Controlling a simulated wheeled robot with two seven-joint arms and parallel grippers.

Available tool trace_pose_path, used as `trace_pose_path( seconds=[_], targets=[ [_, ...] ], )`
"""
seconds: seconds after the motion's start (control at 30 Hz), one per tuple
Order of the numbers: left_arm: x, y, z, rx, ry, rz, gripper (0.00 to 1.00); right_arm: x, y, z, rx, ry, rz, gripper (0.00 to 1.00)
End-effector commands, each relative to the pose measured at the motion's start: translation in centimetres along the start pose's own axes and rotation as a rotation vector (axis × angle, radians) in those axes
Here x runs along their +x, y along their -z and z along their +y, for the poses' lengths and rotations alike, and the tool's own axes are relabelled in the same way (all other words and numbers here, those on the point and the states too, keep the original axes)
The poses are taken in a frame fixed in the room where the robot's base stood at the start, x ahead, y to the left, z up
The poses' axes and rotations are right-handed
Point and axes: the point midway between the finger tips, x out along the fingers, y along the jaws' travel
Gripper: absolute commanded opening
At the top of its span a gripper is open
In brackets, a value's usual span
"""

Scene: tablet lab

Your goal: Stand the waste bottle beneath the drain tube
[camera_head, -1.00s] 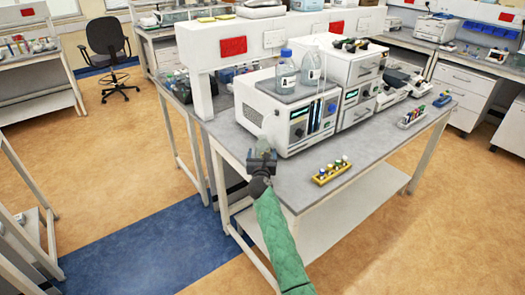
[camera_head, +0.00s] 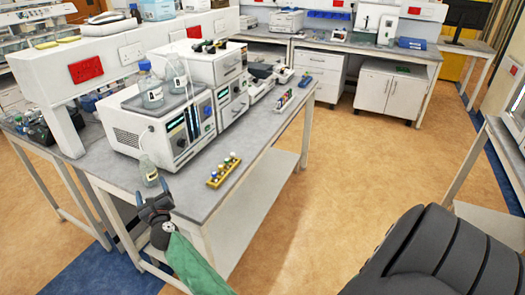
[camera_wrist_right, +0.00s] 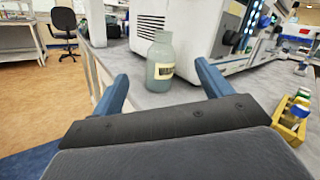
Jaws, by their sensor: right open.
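The waste bottle (camera_head: 148,170) is an open, clear bottle with a pale label and greyish-green content. It stands upright on the bench's near left corner, beside the white instrument (camera_head: 165,130). In the right wrist view the bottle (camera_wrist_right: 161,62) stands just beyond and between my two blue fingertips, with no visible contact. My right gripper (camera_head: 152,194) is open and empty at the bench edge, just in front of the bottle. A thin tube (camera_head: 187,108) seems to hang at the instrument's front; its lower end is unclear. My left gripper is out of view.
A blue-capped bottle (camera_head: 151,88) and another clear bottle (camera_head: 177,76) stand on the instrument. A yellow vial rack (camera_head: 222,171) lies on the bench (camera_head: 240,190) to the right. Bare benchtop lies between the rack and the instrument.

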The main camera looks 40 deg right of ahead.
Motion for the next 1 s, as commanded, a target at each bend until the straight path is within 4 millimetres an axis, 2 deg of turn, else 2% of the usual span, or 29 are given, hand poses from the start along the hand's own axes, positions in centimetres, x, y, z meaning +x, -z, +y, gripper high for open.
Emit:
trace_pose_path(
  seconds=[0.2,0.33,0.43,0.53,0.67,0.77,0.87,1.0],
  targets=[
    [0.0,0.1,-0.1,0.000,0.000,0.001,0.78,-5.2,-0.9,1.3,-0.510,-0.066,-0.192,0.78],
    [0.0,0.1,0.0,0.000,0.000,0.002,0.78,-8.0,-1.0,2.7,-0.782,-0.111,-0.288,0.78],
    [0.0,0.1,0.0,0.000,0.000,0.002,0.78,-10.0,-0.1,4.0,-0.969,-0.153,-0.344,0.78],
    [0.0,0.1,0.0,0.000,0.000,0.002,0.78,-12.0,2.3,5.7,-1.148,-0.214,-0.383,0.78],
    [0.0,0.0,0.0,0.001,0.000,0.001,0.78,-15.0,8.4,8.7,-1.379,-0.341,-0.416,0.78],
    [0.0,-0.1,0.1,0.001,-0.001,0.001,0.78,-17.6,14.0,10.9,-1.525,-0.457,-0.433,0.78],
    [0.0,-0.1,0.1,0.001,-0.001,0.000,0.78,-20.9,20.4,12.8,-1.664,-0.592,-0.450,0.78],
    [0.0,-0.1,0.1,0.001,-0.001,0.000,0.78,-26.9,29.9,14.7,-1.850,-0.813,-0.491,0.78]
  ],
)
